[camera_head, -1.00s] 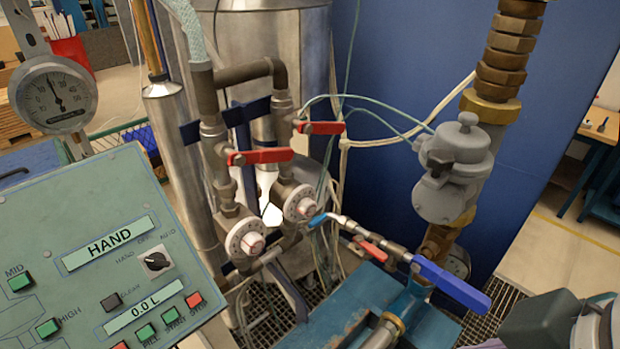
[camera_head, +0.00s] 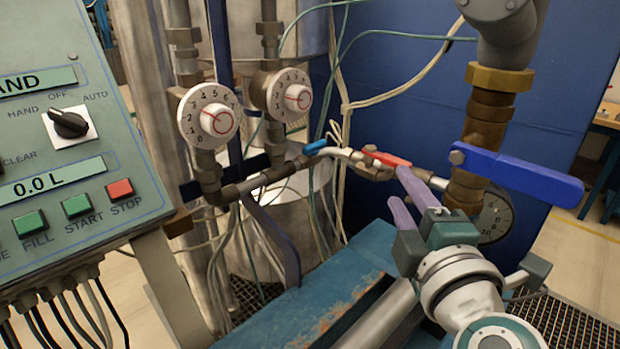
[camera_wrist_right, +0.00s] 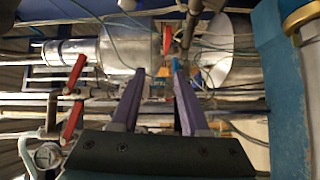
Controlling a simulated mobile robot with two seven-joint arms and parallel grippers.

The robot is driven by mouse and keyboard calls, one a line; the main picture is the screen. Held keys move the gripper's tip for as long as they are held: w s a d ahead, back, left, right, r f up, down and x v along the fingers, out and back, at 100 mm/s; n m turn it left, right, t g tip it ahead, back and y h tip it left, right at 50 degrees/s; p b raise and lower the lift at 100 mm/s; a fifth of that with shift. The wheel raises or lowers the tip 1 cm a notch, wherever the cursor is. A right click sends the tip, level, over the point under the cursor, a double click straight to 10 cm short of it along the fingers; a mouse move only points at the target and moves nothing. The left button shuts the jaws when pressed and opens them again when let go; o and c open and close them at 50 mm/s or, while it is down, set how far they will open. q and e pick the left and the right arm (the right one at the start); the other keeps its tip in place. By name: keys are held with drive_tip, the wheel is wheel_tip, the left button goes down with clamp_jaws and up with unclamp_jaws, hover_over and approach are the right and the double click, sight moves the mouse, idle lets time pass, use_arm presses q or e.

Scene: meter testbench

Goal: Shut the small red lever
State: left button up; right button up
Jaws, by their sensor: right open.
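The small red lever (camera_head: 386,158) sits on the thin pipe line in the middle of the head view, lying roughly along the pipe. My right gripper (camera_head: 397,184) is open, with its two purple fingers reaching up from the lower right. One fingertip appears just below the lever's right end in the picture; I cannot tell whether it touches. In the right wrist view the open fingers (camera_wrist_right: 159,68) point ahead, and a red piece (camera_wrist_right: 167,38), likely this lever, shows beyond the gap between them. My left gripper is out of view.
A big blue lever (camera_head: 520,175) is close to the right of my gripper. A small blue lever (camera_head: 315,147) lies left of the red one. Two dial valves (camera_head: 209,117) and the control panel (camera_head: 70,150) stand left. A blue beam (camera_head: 300,305) runs below.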

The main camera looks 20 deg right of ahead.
sight(386, 158)
use_arm(q)
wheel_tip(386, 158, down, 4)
drive_tip(key=b, duration=0.2)
drive_tip(key=shift+b, duration=0.4)
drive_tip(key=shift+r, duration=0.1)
use_arm(e)
drive_tip(key=w+d+f+h, duration=0.1)
drive_tip(key=w+d, duration=0.4)
drive_tip(key=w, duration=0.3)
drive_tip(key=shift+w+d+f, duration=0.2)
drive_tip(key=shift+w+d, duration=0.15)
drive_tip(key=c, duration=0.4)
clamp_jaws()
